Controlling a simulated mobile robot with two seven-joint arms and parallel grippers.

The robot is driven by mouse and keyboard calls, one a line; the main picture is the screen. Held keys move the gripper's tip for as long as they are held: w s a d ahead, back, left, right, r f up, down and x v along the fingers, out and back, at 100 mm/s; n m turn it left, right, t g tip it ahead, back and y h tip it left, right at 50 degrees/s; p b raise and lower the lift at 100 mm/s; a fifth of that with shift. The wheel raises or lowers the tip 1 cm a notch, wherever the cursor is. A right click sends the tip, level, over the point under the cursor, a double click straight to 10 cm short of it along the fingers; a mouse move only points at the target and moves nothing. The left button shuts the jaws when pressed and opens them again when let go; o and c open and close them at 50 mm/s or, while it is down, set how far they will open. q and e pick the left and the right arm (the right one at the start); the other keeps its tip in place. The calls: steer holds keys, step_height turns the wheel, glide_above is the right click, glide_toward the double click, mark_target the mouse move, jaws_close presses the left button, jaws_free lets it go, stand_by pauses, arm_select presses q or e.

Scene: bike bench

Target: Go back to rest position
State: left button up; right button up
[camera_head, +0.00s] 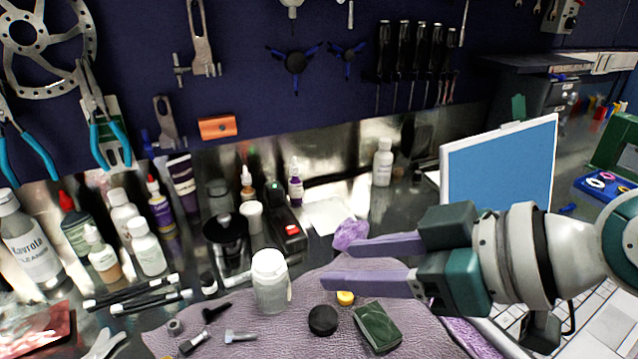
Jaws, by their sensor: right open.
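My right gripper (372,264) comes in from the right with its two purple fingers pointing left. It is open, with a gap between the fingers and nothing held there. It is above the right part of a purple cloth (268,316). A white jar (270,280) stands on the cloth, left of the fingertips and apart from them in the picture. A crumpled purple piece (350,234) shows just behind the upper fingertip. My left gripper is out of view.
On the cloth lie a black round cap (323,320), a dark green block (377,327) and small bolts (240,336). Several bottles (147,246) stand at the back left. A laptop (500,170) stands behind my right gripper. Tools hang on the dark wall panel.

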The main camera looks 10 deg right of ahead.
steer(key=s+d+f+m+g+h, duration=0.2)
steer(key=s+d+m+h, duration=0.25)
steer(key=s, duration=0.55)
steer(key=s+d+f+m+g+h, duration=0.2)
steer(key=s+d+m+h, duration=0.15)
steer(key=s+d, duration=0.45)
step_height(320, 180, up, 38)
steer(key=s+a+p, duration=0.1)
steer(key=a+p, duration=0.1)
steer(key=p, duration=3.6)
steer(key=shift+s, duration=0.35)
